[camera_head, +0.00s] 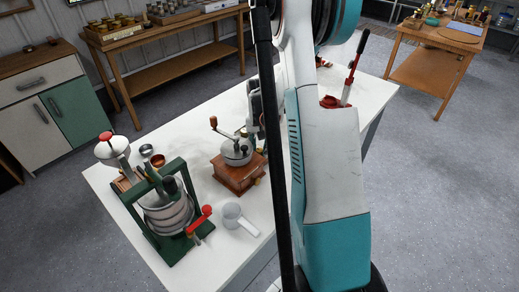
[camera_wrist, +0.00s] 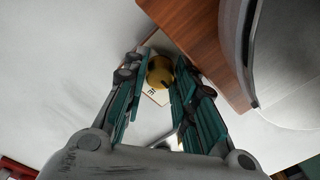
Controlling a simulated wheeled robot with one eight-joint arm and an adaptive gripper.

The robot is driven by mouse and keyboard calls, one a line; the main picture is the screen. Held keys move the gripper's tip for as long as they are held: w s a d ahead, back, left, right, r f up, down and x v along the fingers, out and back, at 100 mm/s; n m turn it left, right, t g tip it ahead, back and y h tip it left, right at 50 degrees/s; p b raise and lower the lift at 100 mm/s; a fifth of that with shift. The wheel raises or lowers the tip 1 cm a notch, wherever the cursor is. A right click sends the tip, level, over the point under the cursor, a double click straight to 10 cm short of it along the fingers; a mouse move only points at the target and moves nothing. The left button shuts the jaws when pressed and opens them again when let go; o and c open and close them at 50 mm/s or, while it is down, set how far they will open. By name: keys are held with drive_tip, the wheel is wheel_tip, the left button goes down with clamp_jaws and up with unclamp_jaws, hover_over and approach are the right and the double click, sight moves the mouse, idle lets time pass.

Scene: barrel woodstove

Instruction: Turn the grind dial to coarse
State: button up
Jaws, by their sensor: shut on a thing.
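The coffee grinder (camera_head: 238,172) is a wooden box with a grey metal dome and a crank with a wooden knob, standing on the white table. Its brass grind dial (camera_wrist: 159,70) shows in the wrist view on the side of the wooden body (camera_wrist: 205,40). A pale card with small dark marks (camera_wrist: 156,96) lies behind the dial; I cannot read the marks. My gripper (camera_wrist: 158,80) has its green-padded fingers on either side of the dial and is shut on it. In the head view my arm hides most of the gripper.
On the white table (camera_head: 215,262), a green-framed press (camera_head: 168,208) with a red handle stands left of the grinder. A white scoop (camera_head: 234,215) lies in front of it.

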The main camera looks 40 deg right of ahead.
drive_tip(key=shift+n, duration=0.5)
drive_tip(key=o, duration=0.8)
